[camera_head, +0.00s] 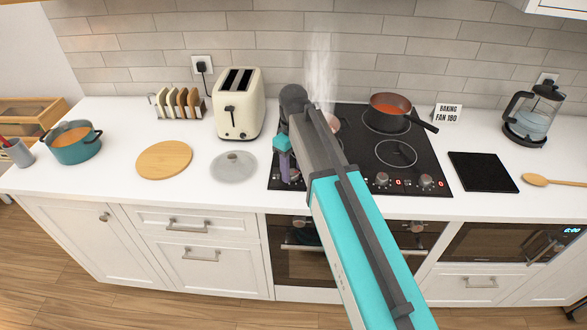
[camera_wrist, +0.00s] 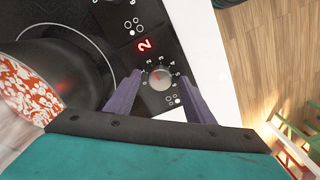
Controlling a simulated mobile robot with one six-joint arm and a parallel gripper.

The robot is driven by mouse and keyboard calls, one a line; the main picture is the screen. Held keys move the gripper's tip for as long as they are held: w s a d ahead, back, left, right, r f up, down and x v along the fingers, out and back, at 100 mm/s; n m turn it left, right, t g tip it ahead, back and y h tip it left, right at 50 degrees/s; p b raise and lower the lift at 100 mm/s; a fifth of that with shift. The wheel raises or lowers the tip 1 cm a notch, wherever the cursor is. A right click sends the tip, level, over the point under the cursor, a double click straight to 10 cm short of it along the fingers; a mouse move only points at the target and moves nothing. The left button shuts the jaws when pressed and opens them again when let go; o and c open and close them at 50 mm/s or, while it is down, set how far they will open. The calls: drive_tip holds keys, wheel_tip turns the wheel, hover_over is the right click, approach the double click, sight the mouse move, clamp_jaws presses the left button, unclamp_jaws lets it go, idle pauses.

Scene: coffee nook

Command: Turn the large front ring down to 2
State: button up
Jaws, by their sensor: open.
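The hob (camera_head: 440,170) is a black glass panel set in the white counter. In the wrist view, a round silver control knob (camera_wrist: 160,78) with a red pointer and a number scale sits on its front strip, next to a red display reading 2 (camera_wrist: 144,45). My gripper (camera_wrist: 158,75) is open, with one purple finger on each side of the knob and nothing held; I cannot tell whether either touches it. In the head view, one purple finger (camera_head: 286,165) shows at the hob's left front, and my arm hides the knob there. Two other knobs (camera_head: 382,179) (camera_head: 426,181) show displays reading 0.
A dark pot with red-and-white contents (camera_wrist: 25,95) stands close to my gripper; steam rises behind my arm. A pan with red contents (camera_head: 390,105) sits on the back right ring. A glass lid (camera_head: 234,166) lies left of the hob, near the toaster (camera_head: 240,105).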

sight(293, 172)
wheel_tip(293, 172, up, 14)
drive_tip(key=b, duration=0.3)
drive_tip(key=shift+f, duration=0.2)
idle(0.4)
idle(0.3)
